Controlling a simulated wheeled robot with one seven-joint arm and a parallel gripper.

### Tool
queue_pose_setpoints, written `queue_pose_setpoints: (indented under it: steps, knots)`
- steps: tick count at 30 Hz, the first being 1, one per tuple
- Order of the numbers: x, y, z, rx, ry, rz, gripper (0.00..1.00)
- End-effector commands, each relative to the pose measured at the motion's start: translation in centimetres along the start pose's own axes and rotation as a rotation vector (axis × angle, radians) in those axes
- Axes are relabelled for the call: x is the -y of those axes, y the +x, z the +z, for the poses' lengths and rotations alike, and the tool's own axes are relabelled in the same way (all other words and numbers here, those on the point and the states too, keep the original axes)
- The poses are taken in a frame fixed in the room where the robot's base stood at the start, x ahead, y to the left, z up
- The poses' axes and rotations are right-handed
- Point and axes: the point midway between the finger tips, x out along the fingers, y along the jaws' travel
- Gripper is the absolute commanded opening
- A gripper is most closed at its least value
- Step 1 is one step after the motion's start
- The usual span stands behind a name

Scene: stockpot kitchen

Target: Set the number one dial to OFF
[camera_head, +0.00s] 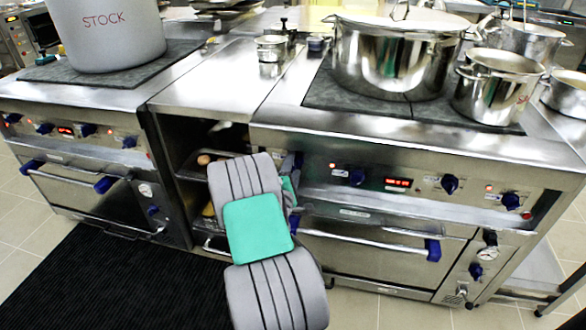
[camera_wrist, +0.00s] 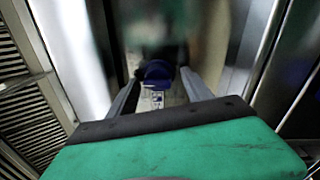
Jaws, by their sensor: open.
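In the wrist view a dark blue dial (camera_wrist: 157,72) sits on the metal panel ahead, between the two grey fingers of my gripper (camera_wrist: 161,84). The fingers are apart, one on each side of it; whether they touch it I cannot tell. A small label (camera_wrist: 157,98) shows by the dial, too small to read. In the head view my gripper (camera_head: 291,177) is at the left end of the right stove's front panel, mostly hidden behind my arm. Other blue dials (camera_head: 356,176), (camera_head: 449,184) and (camera_head: 510,200) are further right on this panel. Their numbers are not readable.
An oven handle (camera_head: 365,241) runs below the panel. Steel pots (camera_head: 393,60) stand on the cooktop above it. An open shelf bay (camera_head: 195,165) lies left of my arm, and another stove (camera_head: 75,130) with a stockpot (camera_head: 108,32) is at far left.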

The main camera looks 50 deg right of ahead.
Motion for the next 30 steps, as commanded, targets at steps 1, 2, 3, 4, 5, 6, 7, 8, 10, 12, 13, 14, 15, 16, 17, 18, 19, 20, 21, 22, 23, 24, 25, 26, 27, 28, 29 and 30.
queue_pose_setpoints:
  steps: [1, 2, 3, 4, 5, 6, 7, 8, 10, 12, 13, 14, 15, 16, 17, 18, 19, 20, 21, 22, 23, 24, 25, 26, 27, 28, 29, 30]
  knots:
    - [-0.1, 0.0, 0.0, 0.0, 0.001, 0.001, 0.59]
    - [-0.1, 0.0, 0.0, 0.0, 0.001, 0.001, 0.59]
    - [-0.1, 0.0, 0.0, -0.001, 0.001, 0.001, 0.59]
    - [-0.1, -0.2, -0.1, -0.001, 0.0, 0.001, 0.59]
    - [0.0, -0.4, -0.1, -0.001, -0.001, 0.001, 0.59]
    - [0.1, -0.8, -0.1, -0.002, -0.001, 0.0, 0.59]
    - [0.1, -1.3, -0.1, -0.002, -0.001, 0.0, 0.59]
    - [0.1, -1.8, -0.2, -0.003, -0.001, 0.001, 0.59]
    - [0.1, -3.3, -0.2, -0.004, -0.002, 0.0, 0.59]
    - [0.2, -4.8, -0.2, -0.005, -0.002, -0.001, 0.59]
    - [0.1, -5.4, -0.2, -0.005, -0.002, 0.001, 0.59]
    - [0.1, -6.0, -0.1, -0.003, -0.002, 0.0, 0.59]
    - [0.1, -6.6, -0.1, -0.004, -0.001, -0.001, 0.59]
    - [0.1, -7.0, -0.1, -0.003, -0.002, -0.001, 0.59]
    - [0.1, -7.3, 0.0, -0.002, 0.0, -0.001, 0.59]
    - [0.1, -7.6, 0.0, -0.001, -0.001, 0.0, 0.59]
    - [0.0, -7.7, 0.0, -0.001, 0.0, 0.001, 0.59]
    - [0.0, -7.8, 0.0, -0.001, 0.001, 0.001, 0.59]
    - [0.0, -7.9, 0.0, 0.0, 0.001, 0.001, 0.59]
    - [0.0, -7.9, 0.1, 0.0, 0.001, 0.001, 0.59]
    - [0.0, -7.8, 0.1, 0.0, 0.001, 0.001, 0.59]
    - [0.0, -7.8, 0.1, 0.0, 0.001, 0.001, 0.59]
    - [0.0, -7.8, 0.1, 0.0, 0.001, 0.001, 0.59]
    - [0.0, -7.8, 0.1, 0.001, 0.001, 0.001, 0.59]
    - [0.0, -7.8, 0.1, 0.001, 0.001, 0.001, 0.59]
    - [0.0, -7.8, 0.1, 0.001, 0.001, 0.001, 0.59]
    - [0.0, -7.8, 0.1, 0.001, 0.001, 0.001, 0.59]
    - [-0.2, -7.8, 0.1, 0.002, 0.005, 0.0, 0.59]
